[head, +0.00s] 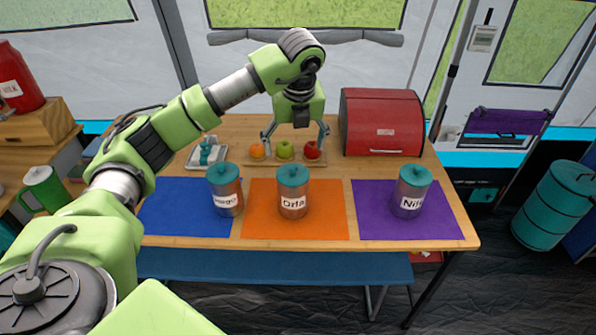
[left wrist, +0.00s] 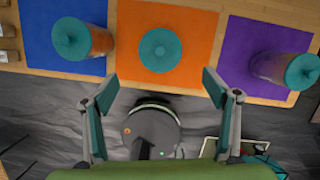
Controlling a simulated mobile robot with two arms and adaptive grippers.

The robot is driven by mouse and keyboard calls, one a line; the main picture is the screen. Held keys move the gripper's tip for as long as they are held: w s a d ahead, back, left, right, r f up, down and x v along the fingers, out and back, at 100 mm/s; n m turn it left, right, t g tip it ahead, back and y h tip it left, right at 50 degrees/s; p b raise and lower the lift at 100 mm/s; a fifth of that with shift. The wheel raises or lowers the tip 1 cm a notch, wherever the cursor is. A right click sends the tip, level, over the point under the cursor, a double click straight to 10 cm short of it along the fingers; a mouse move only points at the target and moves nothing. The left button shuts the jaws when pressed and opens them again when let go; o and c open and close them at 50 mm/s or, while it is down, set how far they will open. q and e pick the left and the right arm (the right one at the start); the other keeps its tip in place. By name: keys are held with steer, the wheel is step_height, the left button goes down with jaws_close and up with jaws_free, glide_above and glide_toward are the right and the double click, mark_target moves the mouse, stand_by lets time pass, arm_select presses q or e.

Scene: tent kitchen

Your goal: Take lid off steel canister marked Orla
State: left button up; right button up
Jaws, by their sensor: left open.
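The steel canister marked Orla (head: 293,205) stands upright on the orange mat (head: 323,225) in the middle of the table. Its teal lid (head: 292,174) is on it and shows from above in the left wrist view (left wrist: 160,50). My left gripper (head: 296,135) points down, open and empty, raised above the table. In the head view it appears just above the lid, with clear space between them. In the left wrist view the open fingers (left wrist: 161,85) are below the lid in the picture and apart from it. My right gripper is not in view.
Similar teal-lidded canisters stand on the blue mat (head: 180,212), left (head: 227,197), and the purple mat (head: 440,223), right (head: 409,198). Behind are a fruit tray (head: 270,159) and a red bread box (head: 382,123). A blue bench (head: 275,264) runs along the table's front.

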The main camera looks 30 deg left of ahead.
arm_select(q)
glide_above(292, 169)
steer(key=d, duration=0.1)
steer(key=f, duration=0.3)
steer(key=s+f, duration=0.1)
steer(key=f, duration=0.1)
steer(key=shift+d+f+p, duration=0.1)
steer(key=shift+p, duration=0.2)
steer(key=shift+w+f+p, duration=0.15)
steer(key=shift+f+p, duration=0.15)
steer(key=shift+f, duration=0.25)
steer(key=p+x, duration=0.1)
steer(key=x, duration=0.3)
steer(key=shift+w+a+f, duration=0.15)
steer(key=shift+a+f, duration=0.05)
steer(key=shift+r, duration=0.1)
steer(key=c, duration=1.3)
